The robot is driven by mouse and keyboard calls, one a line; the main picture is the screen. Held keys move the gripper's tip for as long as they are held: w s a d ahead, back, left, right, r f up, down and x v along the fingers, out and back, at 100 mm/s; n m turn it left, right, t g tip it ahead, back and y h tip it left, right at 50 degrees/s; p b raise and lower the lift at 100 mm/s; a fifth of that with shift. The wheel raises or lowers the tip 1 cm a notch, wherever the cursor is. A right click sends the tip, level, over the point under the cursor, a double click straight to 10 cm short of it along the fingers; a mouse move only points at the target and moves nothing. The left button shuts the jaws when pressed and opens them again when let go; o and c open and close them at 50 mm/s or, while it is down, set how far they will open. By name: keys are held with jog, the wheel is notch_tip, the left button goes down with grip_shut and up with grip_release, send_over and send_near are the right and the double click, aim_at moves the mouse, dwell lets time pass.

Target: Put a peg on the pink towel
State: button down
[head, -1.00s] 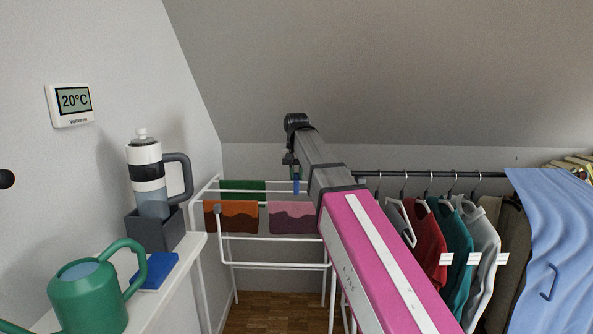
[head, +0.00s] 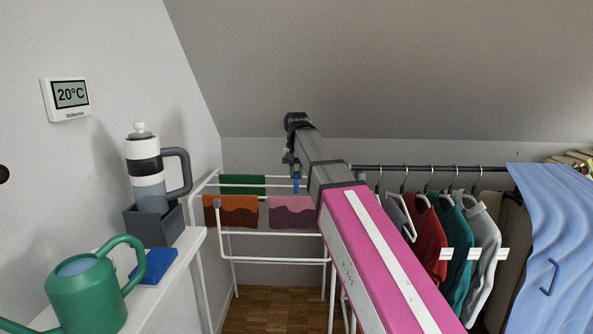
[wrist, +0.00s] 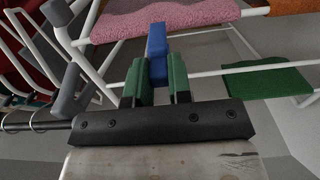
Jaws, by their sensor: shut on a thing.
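The pink towel (head: 291,213) hangs over a front rail of the white drying rack (head: 275,236), right of the orange towel. It also shows at the top of the wrist view (wrist: 165,18). My gripper (wrist: 160,80), with green finger pads, is shut on a blue peg (wrist: 157,42). The peg points away from the gripper, and its tip appears close to the pink towel's edge in the wrist view; I cannot tell if they touch. In the head view the peg (head: 296,184) shows small, above the pink towel.
An orange towel (head: 230,211) and a green towel (head: 242,184) hang on the rack. Clothes on hangers, such as a red shirt (head: 427,240), hang at right. A shelf at left holds a green watering can (head: 88,295) and a blue box (head: 155,266).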

aim_at(296, 196)
jog(key=shift+f, duration=2.8)
jog(key=c, duration=1)
grip_release()
jog(key=shift+o, duration=0.2)
